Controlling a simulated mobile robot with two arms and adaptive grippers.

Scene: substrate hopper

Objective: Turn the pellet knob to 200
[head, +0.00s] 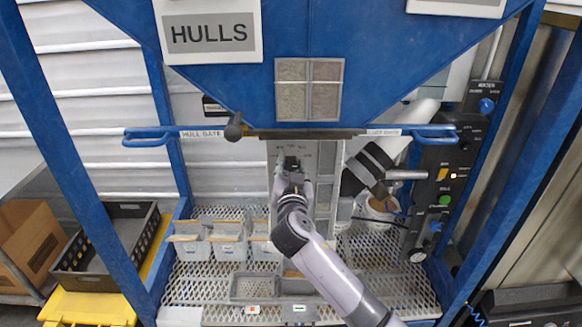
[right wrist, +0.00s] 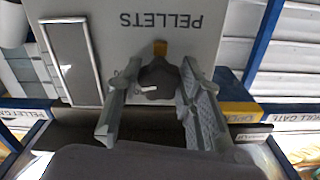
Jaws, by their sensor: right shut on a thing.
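The pellet knob (right wrist: 160,80) is a dark grey knob with a white mark, on a light panel lettered PELLETS that appears upside down in the right wrist view. My right gripper (right wrist: 158,100) has one finger on each side of the knob and is shut on it. In the head view my right gripper (head: 292,172) reaches up to the grey panel (head: 326,165) under the hopper, and it hides the knob there. I cannot read a number scale or the knob's setting. My left gripper is not in view.
The blue hopper (head: 400,50) with a HULLS sign (head: 208,33) hangs above. A gate bar with blue handles (head: 148,137) crosses just over the panel. Grey bins (head: 229,247) stand on the mesh shelf (head: 200,290). A black control box (head: 443,180) is at right.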

